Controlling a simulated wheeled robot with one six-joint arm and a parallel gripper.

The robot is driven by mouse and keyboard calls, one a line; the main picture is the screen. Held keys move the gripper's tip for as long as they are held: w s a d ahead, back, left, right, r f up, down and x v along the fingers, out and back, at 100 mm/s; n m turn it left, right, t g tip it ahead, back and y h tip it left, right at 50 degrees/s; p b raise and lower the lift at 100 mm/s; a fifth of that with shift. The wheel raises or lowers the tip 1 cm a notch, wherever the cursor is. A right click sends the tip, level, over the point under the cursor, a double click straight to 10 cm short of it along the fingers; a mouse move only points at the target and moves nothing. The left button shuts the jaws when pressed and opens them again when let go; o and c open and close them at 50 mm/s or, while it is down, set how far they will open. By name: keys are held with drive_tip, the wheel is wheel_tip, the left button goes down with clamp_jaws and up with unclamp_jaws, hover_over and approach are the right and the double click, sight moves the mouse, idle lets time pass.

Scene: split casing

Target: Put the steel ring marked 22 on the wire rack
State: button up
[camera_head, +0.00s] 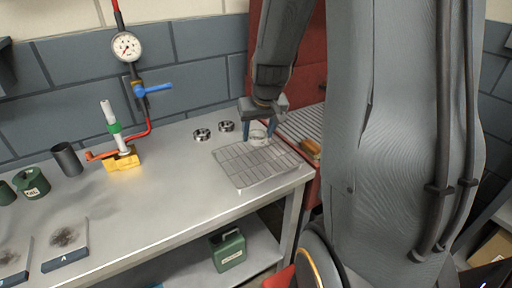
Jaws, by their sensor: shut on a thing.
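The wire rack (240,172) lies flat on the bench near its right end. My gripper (259,133) is over the rack's back edge, pointing down, and is shut on a pale steel ring (257,130). I cannot tell whether the ring touches the rack or hangs just above it. Its marking is too small to read. Two more steel rings, a left one (202,135) and a right one (226,126), lie on the bench behind and left of the rack, apart from it. Their marks cannot be read either.
A yellow-based fixture (123,160) with a green collar stands left on the bench (165,205), below a gauge (126,46) and a blue-handled valve (152,89). A dark cylinder (67,159) stands farther left. A brown block (310,148) lies on the ribbed surface right of the rack.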

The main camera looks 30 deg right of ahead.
sight(259, 144)
drive_tip(key=shift+f+b, duration=0.75)
drive_tip(key=shift+f, duration=2.35)
drive_tip(key=shift+f, duration=0.1)
drive_tip(key=o, duration=1.4)
drive_tip(key=p+v, duration=0.1)
drive_tip(key=v, duration=1.1)
drive_tip(key=s+a+f+n+g, duration=0.1)
drive_tip(key=s+a+f, duration=0.1)
drive_tip(key=s+a, duration=0.1)
drive_tip(key=s+a+f, duration=0.1)
drive_tip(key=s+a, duration=0.3)
drive_tip(key=a, duration=0.2)
drive_tip(key=s+a+f+n+g+y, duration=0.1)
drive_tip(key=s+a+f, duration=0.1)
drive_tip(key=s+a, duration=0.1)
drive_tip(key=shift+s+a+f+n+g, duration=0.15)
drive_tip(key=shift+a, duration=0.2)
drive_tip(key=shift+s+a+f+n+g, duration=0.1)
drive_tip(key=shift+a+f+n+g, duration=0.05)
drive_tip(key=shift+a, duration=0.25)
